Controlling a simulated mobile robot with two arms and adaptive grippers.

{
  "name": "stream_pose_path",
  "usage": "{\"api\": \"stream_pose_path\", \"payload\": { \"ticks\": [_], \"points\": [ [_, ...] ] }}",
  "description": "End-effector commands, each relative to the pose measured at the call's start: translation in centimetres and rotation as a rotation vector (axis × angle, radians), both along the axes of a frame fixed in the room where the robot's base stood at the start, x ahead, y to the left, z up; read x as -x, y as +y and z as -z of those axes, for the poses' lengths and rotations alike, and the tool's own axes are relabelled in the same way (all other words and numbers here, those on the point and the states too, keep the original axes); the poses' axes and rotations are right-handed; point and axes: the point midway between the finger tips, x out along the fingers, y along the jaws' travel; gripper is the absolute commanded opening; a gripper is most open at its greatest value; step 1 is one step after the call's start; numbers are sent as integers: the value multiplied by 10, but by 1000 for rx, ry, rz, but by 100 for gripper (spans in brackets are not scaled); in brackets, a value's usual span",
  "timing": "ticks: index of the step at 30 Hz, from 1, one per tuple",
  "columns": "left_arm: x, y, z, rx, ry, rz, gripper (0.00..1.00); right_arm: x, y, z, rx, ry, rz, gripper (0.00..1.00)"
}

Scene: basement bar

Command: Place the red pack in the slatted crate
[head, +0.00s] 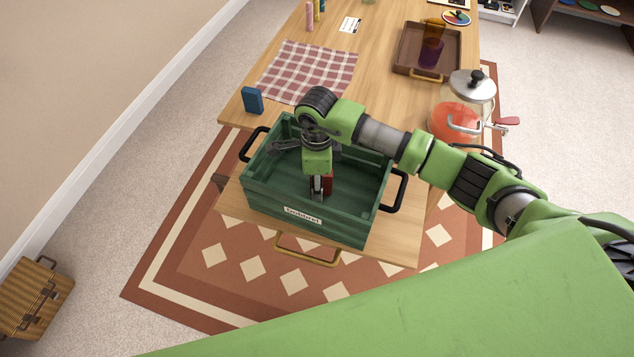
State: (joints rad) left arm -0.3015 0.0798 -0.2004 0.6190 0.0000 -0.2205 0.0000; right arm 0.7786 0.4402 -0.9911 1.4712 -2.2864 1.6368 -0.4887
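The slatted crate (260,197) is dark green with black handles and a white label on its near side. It stands on a wooden tray or board with a brass handle at the near end of the table. My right gripper (317,190) points down inside the crate, close to its near wall. The small red pack (328,183) is right at its fingers, inside the crate walls and partly hidden by a finger. I cannot tell whether the fingers are shut on it or whether it touches the crate floor. My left gripper is out of view.
A blue pack (252,100) stands beyond the crate's left handle, near a checked cloth (308,72). A brown tray (407,58) holds amber and purple cups. A wicker case (33,300) is on the floor.

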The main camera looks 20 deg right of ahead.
Motion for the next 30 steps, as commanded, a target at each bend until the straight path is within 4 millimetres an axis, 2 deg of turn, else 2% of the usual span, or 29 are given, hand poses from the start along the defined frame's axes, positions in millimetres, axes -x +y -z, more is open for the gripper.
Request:
{"api": "stream_pose_path", "payload": {
  "ticks": [2,5,15,19,24,30],
  "points": [
    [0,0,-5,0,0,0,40,0,0,-4,0,0,0,34],
    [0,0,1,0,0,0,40,-2,0,-15,-1,-6,-1,34],
    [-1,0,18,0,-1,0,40,-2,0,-86,-1,-6,-2,34],
    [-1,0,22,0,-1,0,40,-1,0,-107,0,-4,0,34],
    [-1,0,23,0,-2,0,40,0,0,-121,0,-1,0,34],
    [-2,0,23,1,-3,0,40,0,0,-123,1,0,1,34]
  ]
}}
